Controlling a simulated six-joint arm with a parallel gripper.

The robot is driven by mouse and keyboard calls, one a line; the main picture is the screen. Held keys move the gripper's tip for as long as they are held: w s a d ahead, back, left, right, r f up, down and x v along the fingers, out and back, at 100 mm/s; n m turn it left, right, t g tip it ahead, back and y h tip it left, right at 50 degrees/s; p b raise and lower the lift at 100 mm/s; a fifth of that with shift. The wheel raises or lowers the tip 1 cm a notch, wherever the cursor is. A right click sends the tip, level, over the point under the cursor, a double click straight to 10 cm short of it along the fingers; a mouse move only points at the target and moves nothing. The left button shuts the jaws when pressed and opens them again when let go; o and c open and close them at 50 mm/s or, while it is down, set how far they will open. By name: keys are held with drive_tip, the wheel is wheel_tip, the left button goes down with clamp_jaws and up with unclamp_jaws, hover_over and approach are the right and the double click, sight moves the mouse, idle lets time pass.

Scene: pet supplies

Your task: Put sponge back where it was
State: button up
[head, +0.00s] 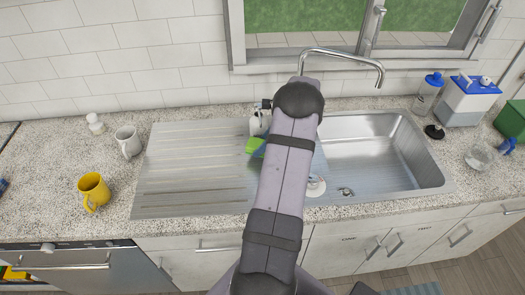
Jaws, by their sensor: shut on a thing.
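A bright green piece, which looks like the sponge (254,145), shows at the left of my arm, over the right end of the ribbed steel drainboard. My gripper (260,128) is just above it, mostly hidden behind my arm, and is shut on it. The fingertips and most of the sponge cannot be seen. The steel sink basin (375,150) lies to the right of my arm, and the drainboard (190,165) lies to the left.
A yellow mug (93,191), a grey-white mug (128,142) and a small white object (95,123) stand left of the drainboard. A curved faucet (345,55) arches behind the sink. Bottles and a blue-white container (468,100) stand at the right. The drainboard's left part is clear.

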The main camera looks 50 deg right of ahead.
drive_tip(key=shift+f+b, duration=1.15)
drive_tip(key=shift+f, duration=0.45)
drive_tip(key=shift+f, duration=0.15)
drive_tip(key=o, duration=0.9)
drive_tip(key=shift+o, duration=0.2)
drive_tip(key=shift+r, duration=0.3)
drive_tip(key=b+v, duration=0.3)
drive_tip(key=v, duration=0.9)
drive_tip(key=shift+b, duration=0.4)
